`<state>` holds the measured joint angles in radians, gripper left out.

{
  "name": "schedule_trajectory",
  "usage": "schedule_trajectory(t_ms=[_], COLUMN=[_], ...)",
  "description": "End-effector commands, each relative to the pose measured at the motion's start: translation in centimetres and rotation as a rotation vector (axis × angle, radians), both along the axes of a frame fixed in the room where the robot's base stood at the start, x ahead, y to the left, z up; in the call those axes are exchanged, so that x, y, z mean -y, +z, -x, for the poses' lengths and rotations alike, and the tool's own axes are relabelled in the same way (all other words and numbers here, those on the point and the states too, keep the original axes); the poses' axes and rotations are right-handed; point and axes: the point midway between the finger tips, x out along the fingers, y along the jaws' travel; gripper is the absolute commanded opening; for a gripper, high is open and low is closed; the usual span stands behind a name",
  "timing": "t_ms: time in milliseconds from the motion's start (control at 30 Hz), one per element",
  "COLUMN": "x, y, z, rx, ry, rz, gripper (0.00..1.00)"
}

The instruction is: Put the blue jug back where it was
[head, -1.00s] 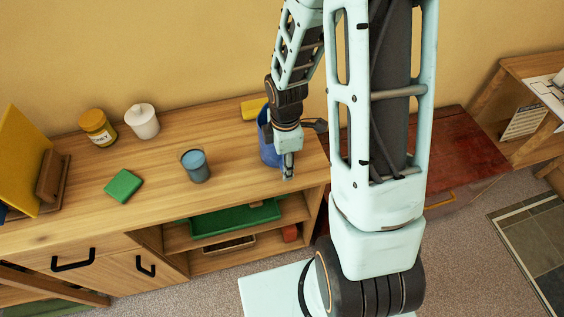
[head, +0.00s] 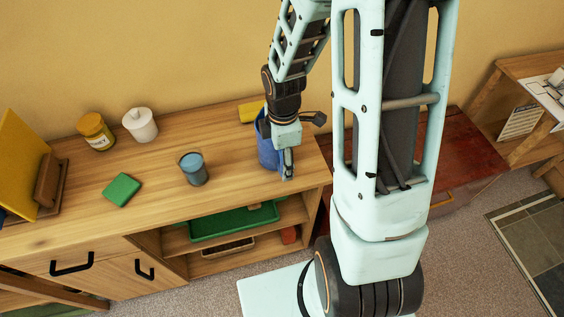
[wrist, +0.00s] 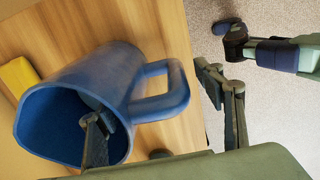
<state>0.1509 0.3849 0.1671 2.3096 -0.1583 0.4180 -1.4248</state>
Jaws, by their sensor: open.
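The blue jug (head: 268,152) stands near the right end of the wooden cabinet top, partly hidden behind my gripper (head: 289,168) in the head view. In the wrist view the jug (wrist: 75,100) shows its open mouth at lower left and its handle on the right. My gripper (wrist: 152,95) is open around the jug's handle side. One finger reaches into the mouth, and the other is outside, to the right of the handle. I cannot tell whether either finger touches the jug.
A blue-grey cup (head: 193,170), green block (head: 122,190), honey jar (head: 95,131) and white lidded pot (head: 140,125) stand left of the jug. A yellow block (head: 250,111) lies behind it. A green tray (head: 235,222) is on the shelf below. A reddish wooden surface (head: 465,150) is at right.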

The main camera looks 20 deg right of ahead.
Motion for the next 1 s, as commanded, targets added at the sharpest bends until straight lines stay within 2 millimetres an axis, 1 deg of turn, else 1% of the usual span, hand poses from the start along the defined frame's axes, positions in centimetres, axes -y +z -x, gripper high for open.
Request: schedule_trajectory(t_ms=[33, 200, 300, 433, 633, 1000], x=[0.1, 0.1, 0.0, 0.0, 0.0, 0.0], y=[1.3, 4.7, 6.4, 8.0, 9.1, 9.1], z=[-0.1, 0.0, 0.1, 0.2, 0.3, 0.4], rx=[0.006, 0.006, 0.004, 0.003, 0.001, 0.000], ry=[-0.003, -0.002, -0.003, -0.002, -0.002, -0.001], rz=[0.000, 0.001, 0.001, 0.001, 0.000, 0.000], gripper=[0.63, 0.63, 0.63, 0.63, 0.63, 0.63])
